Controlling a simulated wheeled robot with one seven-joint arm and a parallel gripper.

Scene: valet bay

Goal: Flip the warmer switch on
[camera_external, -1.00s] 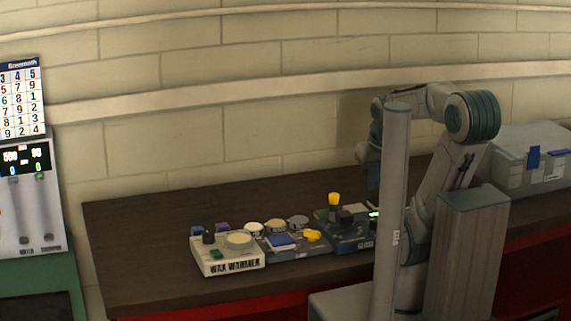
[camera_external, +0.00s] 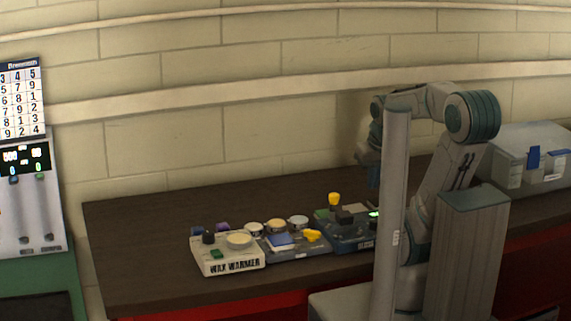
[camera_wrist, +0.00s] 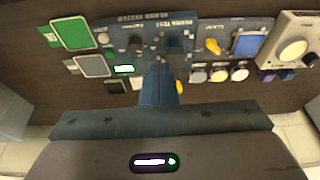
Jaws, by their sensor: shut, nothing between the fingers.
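The cream wax warmer (camera_external: 229,264) stands at the left end of the row of devices on the dark bench. A small green switch (camera_external: 216,254) sits on its top, near the front-left corner, with a black knob behind it and a round wax pot (camera_external: 239,240) beside it. I cannot tell the switch's position. The warmer (camera_wrist: 283,25) is cut off at the upper right in the wrist view, and its switch is not visible there. My gripper (camera_wrist: 160,75) is shut and empty over the gloss tester, well to the right of the warmer in the external view; my column partly hides my arm there.
A grey bin (camera_external: 530,170) stands far right. The bench's left end is clear.

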